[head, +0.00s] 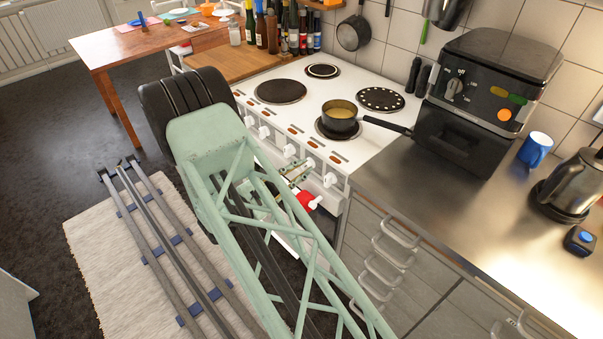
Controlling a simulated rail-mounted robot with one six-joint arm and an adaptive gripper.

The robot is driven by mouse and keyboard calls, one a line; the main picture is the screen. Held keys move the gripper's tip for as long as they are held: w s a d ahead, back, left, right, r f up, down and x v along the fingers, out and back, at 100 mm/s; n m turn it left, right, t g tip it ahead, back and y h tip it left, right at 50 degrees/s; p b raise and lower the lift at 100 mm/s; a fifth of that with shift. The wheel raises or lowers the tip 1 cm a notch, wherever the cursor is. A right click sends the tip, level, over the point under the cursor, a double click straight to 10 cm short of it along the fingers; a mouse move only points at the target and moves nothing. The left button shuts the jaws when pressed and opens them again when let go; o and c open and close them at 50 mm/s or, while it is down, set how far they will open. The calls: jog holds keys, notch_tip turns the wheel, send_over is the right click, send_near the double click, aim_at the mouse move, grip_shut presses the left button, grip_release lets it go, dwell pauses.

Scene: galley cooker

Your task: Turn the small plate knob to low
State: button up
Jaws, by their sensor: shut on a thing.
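The white cooker (352,156) has a row of white knobs along its front edge, and one of them (330,180) shows clearly near the right end. My gripper (303,170) is at the right part of this row, shut on a cooker knob. My green lattice arm partly hides the fingers and the panel, so the knob's pointer angle cannot be read. A small dark plate (322,71) is at the back left of the hob. A pot (340,116) with yellowish contents stands on the front right plate.
The pot's handle points right, over the worktop edge. A black air fryer (490,90), a blue mug (535,149) and a kettle (572,185) stand on the steel worktop (440,200). A red item (306,199) is below the knobs. Bottles stand behind the wooden board (236,64).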

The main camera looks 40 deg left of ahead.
jog(key=shift+m+b, duration=0.55)
jog(key=shift+m, duration=0.35)
jog(key=o, duration=0.9)
jog(key=shift+s+a, duration=0.3)
jog(key=shift+s, duration=1.65)
jog(key=shift+s+a, duration=0.3)
jog(key=shift+s, duration=1.7)
jog(key=shift+s+a, duration=0.3)
jog(key=shift+s, duration=1.65)
